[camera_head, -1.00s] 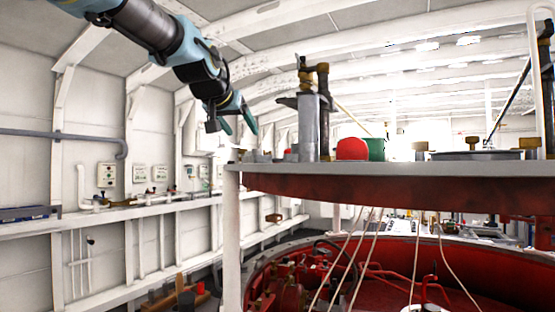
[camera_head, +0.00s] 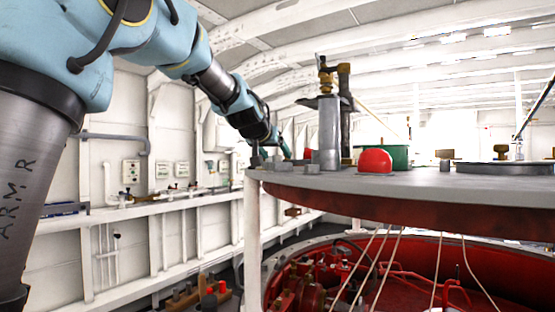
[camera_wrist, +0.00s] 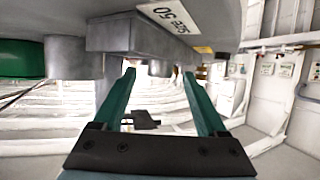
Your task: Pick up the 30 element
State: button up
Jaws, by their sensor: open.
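My gripper (camera_wrist: 159,74) is open, its two green fingers apart, in the wrist view, which looks upside down. Small grey cylindrical pieces (camera_wrist: 160,67) show beyond and between the fingertips, by a grey block (camera_wrist: 118,33). No marking "30" is readable, so I cannot tell which piece is the 30 element. In the head view my gripper (camera_head: 283,148) is at the left edge of the round table, behind small grey pieces (camera_head: 312,168); its fingertips are partly hidden there.
The round grey table (camera_head: 420,183) carries a tall grey cylinder with brass fittings (camera_head: 329,130), a red dome (camera_head: 375,161) and a green container (camera_head: 396,156). A larger grey cylinder (camera_wrist: 70,58) is close left of the fingers in the wrist view. A red pit (camera_head: 420,262) lies below.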

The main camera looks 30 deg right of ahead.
grip_shut()
dwell(0.6)
